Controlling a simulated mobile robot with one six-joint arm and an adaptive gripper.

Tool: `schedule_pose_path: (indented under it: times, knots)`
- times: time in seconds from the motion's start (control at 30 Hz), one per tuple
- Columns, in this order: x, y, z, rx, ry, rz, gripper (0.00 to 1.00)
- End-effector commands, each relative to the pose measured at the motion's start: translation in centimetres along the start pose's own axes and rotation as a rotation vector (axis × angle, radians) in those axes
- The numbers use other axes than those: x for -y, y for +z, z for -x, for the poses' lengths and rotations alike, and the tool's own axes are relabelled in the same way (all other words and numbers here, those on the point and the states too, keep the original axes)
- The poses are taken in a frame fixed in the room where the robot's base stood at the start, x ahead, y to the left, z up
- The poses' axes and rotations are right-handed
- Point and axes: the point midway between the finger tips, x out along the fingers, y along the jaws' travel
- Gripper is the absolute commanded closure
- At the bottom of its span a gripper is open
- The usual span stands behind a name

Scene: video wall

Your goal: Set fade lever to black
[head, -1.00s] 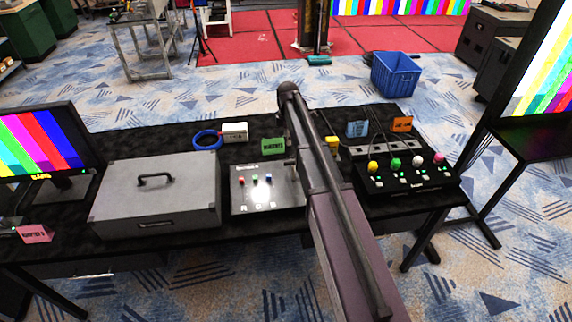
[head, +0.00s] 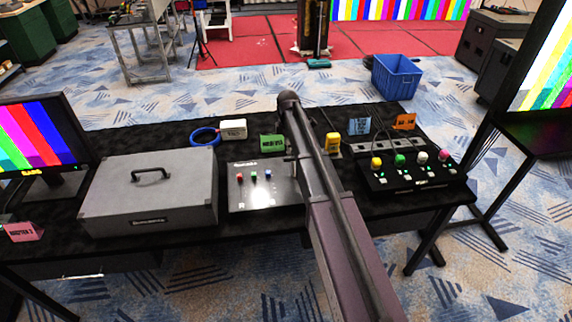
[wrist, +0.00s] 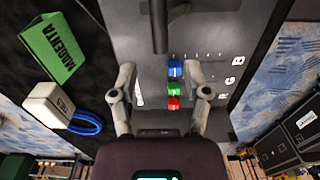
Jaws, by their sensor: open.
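The grey control panel (head: 240,205) lies on the black table, with red, green and blue slider knobs; my arm hides its right part in the head view. In the wrist view the panel (wrist: 225,50) fills the upper middle, with the blue (wrist: 175,68), green (wrist: 174,88) and red (wrist: 173,103) knobs. A dark upright bar (wrist: 158,25), probably the fade lever, stands at the top of that view. My gripper (wrist: 158,72) is open over the panel, its fingers spread either side of the knobs in the picture. The bar lies beyond the fingertips. Contact cannot be told.
A grey case (head: 150,195) stands left of the panel. A button box (head: 410,175) with coloured knobs stands to the right. A green card (head: 272,143), white block (head: 233,129), blue ring (head: 204,137) and yellow block (head: 333,143) are behind. A monitor (head: 35,140) stands at far left.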

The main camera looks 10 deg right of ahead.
Motion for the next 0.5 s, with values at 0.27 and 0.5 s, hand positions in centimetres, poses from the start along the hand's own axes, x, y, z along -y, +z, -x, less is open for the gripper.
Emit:
schedule_pose_path:
  times: [0.27, 0.5]
  knots:
    - [0.0, 0.0, -2.5, 0.0, 0.0, 0.0, 0.39]
    - [0.0, 0.0, -4.3, 0.0, 0.0, 0.0, 0.39]
